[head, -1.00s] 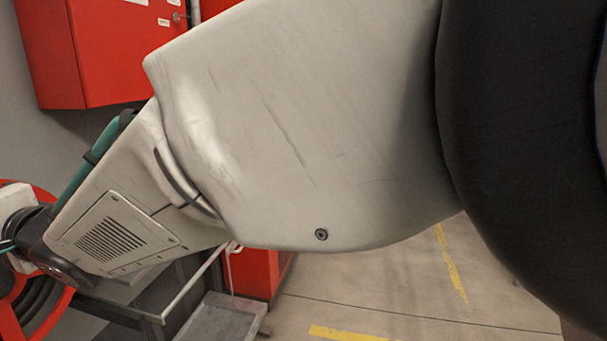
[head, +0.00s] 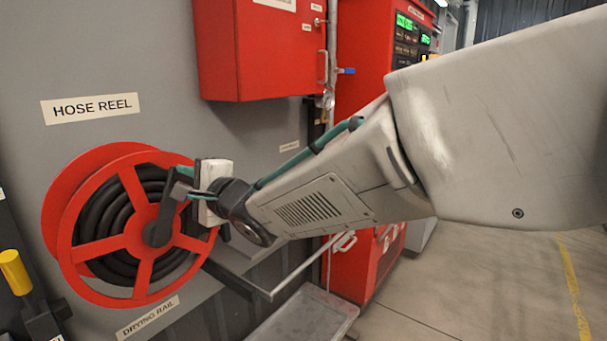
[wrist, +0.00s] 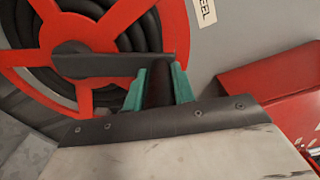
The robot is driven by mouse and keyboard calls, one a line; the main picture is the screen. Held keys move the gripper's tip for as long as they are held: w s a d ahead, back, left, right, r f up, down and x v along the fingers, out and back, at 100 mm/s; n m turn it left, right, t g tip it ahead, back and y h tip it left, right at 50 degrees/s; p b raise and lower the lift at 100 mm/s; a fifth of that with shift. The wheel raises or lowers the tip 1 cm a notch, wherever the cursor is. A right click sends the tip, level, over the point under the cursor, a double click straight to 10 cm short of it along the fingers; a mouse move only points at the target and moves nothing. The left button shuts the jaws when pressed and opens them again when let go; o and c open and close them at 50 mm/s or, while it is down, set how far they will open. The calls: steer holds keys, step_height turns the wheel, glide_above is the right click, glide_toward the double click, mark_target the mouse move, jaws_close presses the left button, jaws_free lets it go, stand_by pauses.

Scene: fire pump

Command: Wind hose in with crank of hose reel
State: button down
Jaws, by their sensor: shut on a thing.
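The hose reel (head: 106,244) is a red spoked drum on the grey wall at the left of the head view, with black hose (head: 113,212) coiled on it. Its dark crank (head: 166,212) runs from the hub up and right towards the rim. My gripper (head: 184,187) is at the crank's outer end, in front of the reel. In the wrist view, its teal fingers (wrist: 159,84) are shut on the dark crank handle (wrist: 158,92), one on each side. The crank arm (wrist: 100,66) crosses the red reel (wrist: 20,57) there. The hose's free end is not visible.
A grey drying rail (head: 250,283) juts out just below and right of the reel. A red wall box (head: 262,55) hangs above, and a red cabinet (head: 365,40) stands behind my arm. A yellow-topped part (head: 15,272) is at lower left. Floor is clear at right.

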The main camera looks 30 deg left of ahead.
steer(key=c, duration=1.2)
jaws_free()
steer(key=shift+o, duration=0.2)
steer(key=shift+d, duration=0.1)
steer(key=s+d, duration=0.1)
steer(key=d, duration=0.6)
steer(key=shift+d, duration=0.25)
